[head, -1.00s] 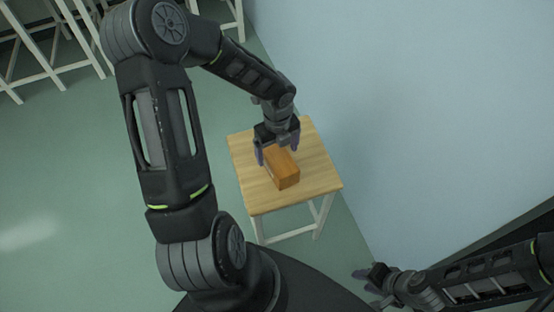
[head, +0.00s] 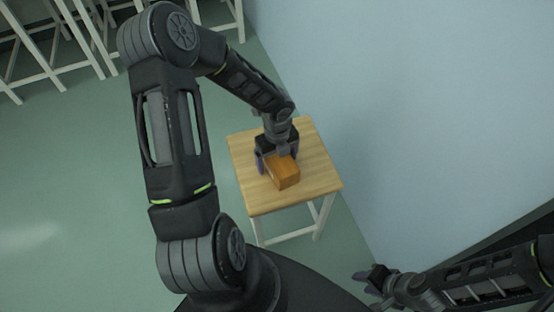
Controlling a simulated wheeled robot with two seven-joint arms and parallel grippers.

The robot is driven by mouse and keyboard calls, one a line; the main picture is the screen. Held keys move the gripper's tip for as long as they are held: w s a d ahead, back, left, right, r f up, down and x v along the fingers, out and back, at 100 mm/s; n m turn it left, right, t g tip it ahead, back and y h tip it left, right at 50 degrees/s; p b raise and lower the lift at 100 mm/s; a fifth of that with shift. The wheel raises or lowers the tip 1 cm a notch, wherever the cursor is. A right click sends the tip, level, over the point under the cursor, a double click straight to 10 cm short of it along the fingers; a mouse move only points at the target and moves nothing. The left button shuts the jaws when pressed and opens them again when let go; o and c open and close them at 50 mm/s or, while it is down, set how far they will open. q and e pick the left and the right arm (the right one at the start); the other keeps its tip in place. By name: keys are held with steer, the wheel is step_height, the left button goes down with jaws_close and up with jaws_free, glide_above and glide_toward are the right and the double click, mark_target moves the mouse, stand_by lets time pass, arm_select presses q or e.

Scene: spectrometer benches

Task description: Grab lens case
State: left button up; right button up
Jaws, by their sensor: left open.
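The lens case is a small orange-brown box (head: 284,174) lying on a wooden-topped stool (head: 316,172). My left gripper (head: 276,162) is over the far end of the box, with its purple fingers apart, one on either side of it. It is open, and I cannot tell whether the fingers touch the box. The far end of the box is hidden under the gripper. My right gripper (head: 366,278) is low at the right, away from the stool and the box. Its finger gap is too small to judge.
The stool top is otherwise bare, with free room around the box. A pale blue wall (head: 420,110) stands close to the right of the stool. White-legged furniture (head: 50,50) stands at the top left. Green floor (head: 60,170) lies open at the left.

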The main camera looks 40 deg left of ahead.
arm_select(q)
steer(key=c, duration=1.8)
